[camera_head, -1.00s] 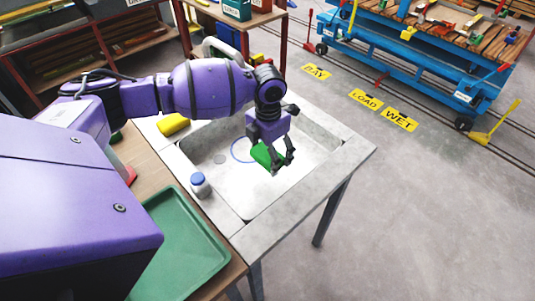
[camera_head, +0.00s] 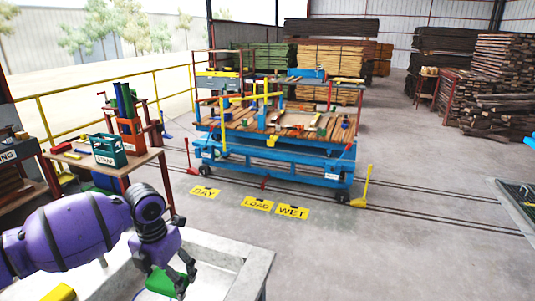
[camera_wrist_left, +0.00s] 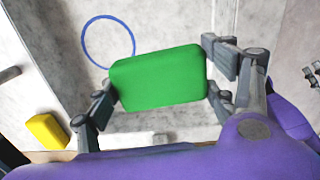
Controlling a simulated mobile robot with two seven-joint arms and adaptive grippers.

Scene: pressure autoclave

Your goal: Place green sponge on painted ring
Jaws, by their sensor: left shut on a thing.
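The green sponge (camera_head: 165,283) is between the fingers of my left gripper (camera_head: 180,282), which is shut on it above the sink basin. The left wrist view shows the sponge (camera_wrist_left: 160,77) nearly level, with a finger at each end. The blue painted ring (camera_wrist_left: 84,40) is on the pale basin floor, up and left of the sponge in that view. The sponge and ring look apart, with the sponge above the floor. My right gripper is in no view.
A yellow block (camera_wrist_left: 47,131) lies by the basin, also at the lower left of the head view (camera_head: 58,292). The concrete sink rim (camera_head: 252,272) surrounds the basin. Beyond are a blue cart (camera_head: 290,168), floor signs (camera_head: 258,203) and a table with a green crate (camera_head: 108,150).

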